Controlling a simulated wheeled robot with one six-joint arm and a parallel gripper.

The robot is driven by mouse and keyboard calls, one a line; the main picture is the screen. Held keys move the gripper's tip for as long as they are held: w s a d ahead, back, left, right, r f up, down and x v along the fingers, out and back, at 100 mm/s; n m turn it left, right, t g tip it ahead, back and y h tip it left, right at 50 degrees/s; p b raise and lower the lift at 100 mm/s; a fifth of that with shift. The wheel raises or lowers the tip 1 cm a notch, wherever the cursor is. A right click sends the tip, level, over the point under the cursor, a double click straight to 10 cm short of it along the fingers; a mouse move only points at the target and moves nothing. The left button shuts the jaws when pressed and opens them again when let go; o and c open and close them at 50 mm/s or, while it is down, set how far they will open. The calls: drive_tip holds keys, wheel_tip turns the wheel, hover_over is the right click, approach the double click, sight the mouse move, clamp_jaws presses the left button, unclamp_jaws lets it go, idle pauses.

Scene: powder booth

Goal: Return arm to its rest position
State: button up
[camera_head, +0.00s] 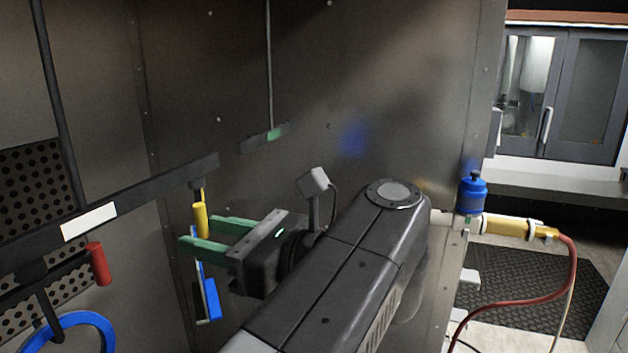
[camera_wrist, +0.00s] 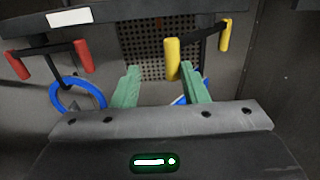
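My gripper (camera_head: 200,233) has two green fingers spread apart with nothing between them. In the wrist view the gripper (camera_wrist: 160,70) shows an empty gap, with a perforated panel beyond it. My arm reaches forward into the booth, toward the hanging bar (camera_head: 130,208). A yellow cylinder (camera_head: 200,221) hangs from the bar close to the fingertips; in the wrist view the yellow cylinder (camera_wrist: 172,58) is just beyond the right finger. I cannot tell whether they touch. A blue flat piece (camera_head: 211,298) hangs below the fingers in the head view, partly hidden.
A blue ring (camera_head: 82,322) and a red cylinder (camera_head: 98,263) hang at the left. Metal booth walls (camera_head: 200,90) stand close around my arm. A dark mat (camera_head: 540,287) lies beyond.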

drive_tip(key=shift+x, duration=1.3)
